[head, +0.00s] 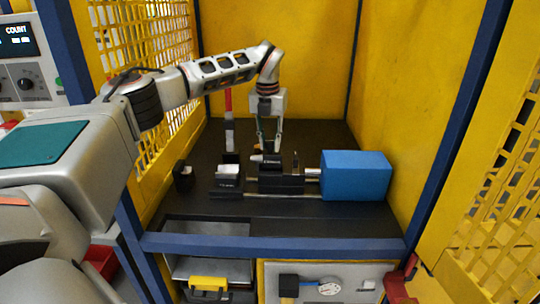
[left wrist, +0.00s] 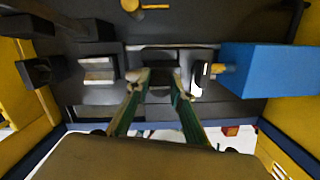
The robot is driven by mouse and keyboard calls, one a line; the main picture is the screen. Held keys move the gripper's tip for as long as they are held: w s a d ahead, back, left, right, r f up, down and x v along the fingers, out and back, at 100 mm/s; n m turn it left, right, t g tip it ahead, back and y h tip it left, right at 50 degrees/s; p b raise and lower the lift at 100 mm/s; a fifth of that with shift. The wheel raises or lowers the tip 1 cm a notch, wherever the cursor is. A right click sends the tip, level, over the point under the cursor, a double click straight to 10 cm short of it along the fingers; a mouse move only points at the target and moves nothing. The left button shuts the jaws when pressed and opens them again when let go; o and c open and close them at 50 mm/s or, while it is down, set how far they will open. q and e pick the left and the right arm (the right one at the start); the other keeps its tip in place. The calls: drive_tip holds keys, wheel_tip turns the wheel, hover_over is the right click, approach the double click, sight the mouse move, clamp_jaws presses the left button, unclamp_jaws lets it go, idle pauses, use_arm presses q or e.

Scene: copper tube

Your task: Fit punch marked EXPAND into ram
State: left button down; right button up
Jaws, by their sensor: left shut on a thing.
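My left gripper (head: 269,149) hangs straight down over the black machine bed, its fingers shut on a dark cylindrical punch (head: 271,162). The punch lies level, with a pale nose toward the left. Any marking on it is too small to read. In the left wrist view the fingertips (left wrist: 160,82) close on either side of the dark punch body (left wrist: 161,74). The ram (head: 312,173) is a short metal rod on the left face of the blue housing (head: 356,175). It also shows in the left wrist view (left wrist: 217,69). The punch is left of the ram and apart from it.
Black holders (head: 229,182) with pale tops and a small black block (head: 183,176) stand to the left. A red-handled tool (head: 228,103) stands behind. Yellow walls enclose the bed; its front right is clear.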

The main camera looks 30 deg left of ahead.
sight(270, 152)
use_arm(q)
drive_tip(key=shift+f, duration=2.25)
drive_tip(key=c, duration=1.8)
unclamp_jaws()
drive_tip(key=shift+f, duration=0.2)
drive_tip(key=shift+o, duration=0.2)
drive_tip(key=shift+r, duration=0.15)
